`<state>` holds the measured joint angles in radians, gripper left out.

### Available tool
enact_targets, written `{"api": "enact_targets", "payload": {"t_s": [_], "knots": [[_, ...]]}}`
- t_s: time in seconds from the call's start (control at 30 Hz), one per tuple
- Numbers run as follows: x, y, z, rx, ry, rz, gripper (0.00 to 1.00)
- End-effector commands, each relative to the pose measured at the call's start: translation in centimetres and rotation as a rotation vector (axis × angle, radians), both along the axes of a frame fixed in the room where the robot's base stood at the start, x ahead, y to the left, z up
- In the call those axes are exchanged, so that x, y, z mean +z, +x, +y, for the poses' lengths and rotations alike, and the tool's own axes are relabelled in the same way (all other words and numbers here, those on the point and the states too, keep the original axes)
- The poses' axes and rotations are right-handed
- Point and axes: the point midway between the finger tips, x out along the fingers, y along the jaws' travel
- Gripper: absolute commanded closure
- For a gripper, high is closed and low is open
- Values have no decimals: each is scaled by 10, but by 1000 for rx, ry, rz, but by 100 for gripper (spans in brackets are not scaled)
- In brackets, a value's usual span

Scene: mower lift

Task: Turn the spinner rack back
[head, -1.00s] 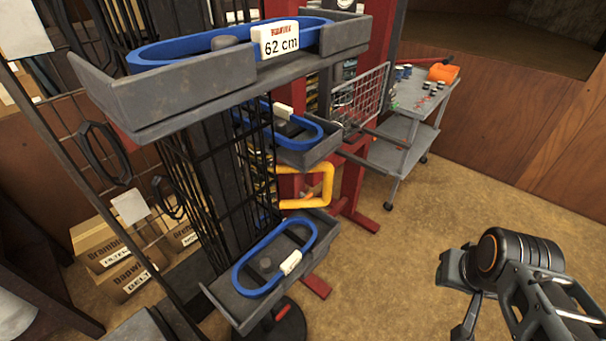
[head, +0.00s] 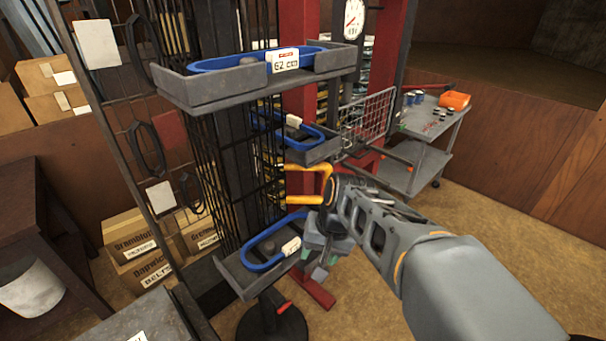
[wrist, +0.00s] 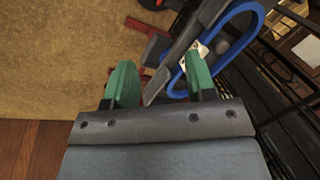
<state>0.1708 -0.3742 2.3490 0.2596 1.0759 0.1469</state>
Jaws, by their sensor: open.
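The spinner rack (head: 222,165) is a dark wire column on a round base with grey trays at several heights. The top tray (head: 215,93) holds a blue belt with a white "62 cm" tag. The lowest tray (head: 243,286) holds another blue belt (head: 262,257) with a white tag. My gripper (head: 322,262) is open at the right end of this lowest tray. In the wrist view, the tray's grey end (wrist: 172,70) lies between the two green fingers, nearer the right one. I cannot tell whether they touch.
A yellow handle (head: 308,168) stands out just above the gripper, before a red frame. A grey cart (head: 432,130) with small parts stands behind at right. Boxes (head: 133,250) and a dark table (head: 45,225) are at left. Floor at right is clear.

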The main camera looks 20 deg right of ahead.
Motion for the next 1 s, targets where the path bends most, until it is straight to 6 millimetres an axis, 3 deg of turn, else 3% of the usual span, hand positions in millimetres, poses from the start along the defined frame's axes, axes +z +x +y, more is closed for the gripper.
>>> {"api": "enact_targets", "payload": {"t_s": [0.1, 0.23, 0.4, 0.6, 0.7, 0.83, 1.0], "knots": [[11, 31, -15, -328, 282, 200, 49], [23, 70, -42, -637, 617, 386, 49], [37, 112, -101, -915, 1034, 559, 49], [44, 132, -171, -1057, 1398, 659, 49], [44, 134, -193, -1081, 1504, 681, 49], [45, 138, -203, -1092, 1574, 692, 49], [46, 150, -185, -1091, 1588, 698, 49]]}}
